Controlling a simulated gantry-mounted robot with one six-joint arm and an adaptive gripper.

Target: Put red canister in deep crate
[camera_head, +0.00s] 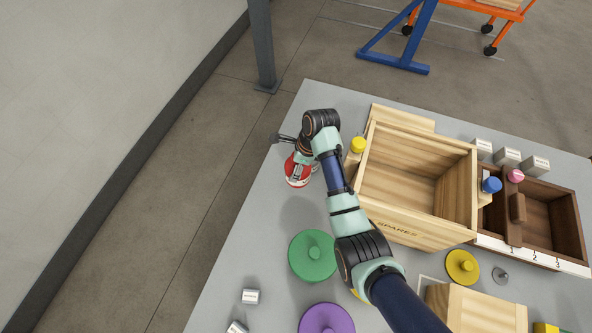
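The red canister (296,181) is at the far left part of the grey table, left of the wooden crate. My gripper (299,172) is right at the canister and covers part of its top. The picture is too small to tell whether the fingers are closed on it or only beside it. The deep crate (403,229) is a light wooden box marked SPARES, right of my arm. Its visible inside looks empty. My forearm passes in front of its left side.
A yellow-topped piece (358,145) stands at the crate's left wall. A dark divided tray (548,207) lies right of the crate. A green knobbed disc (313,256) and a purple one (326,320) lie nearer. The table's left edge is close to the canister.

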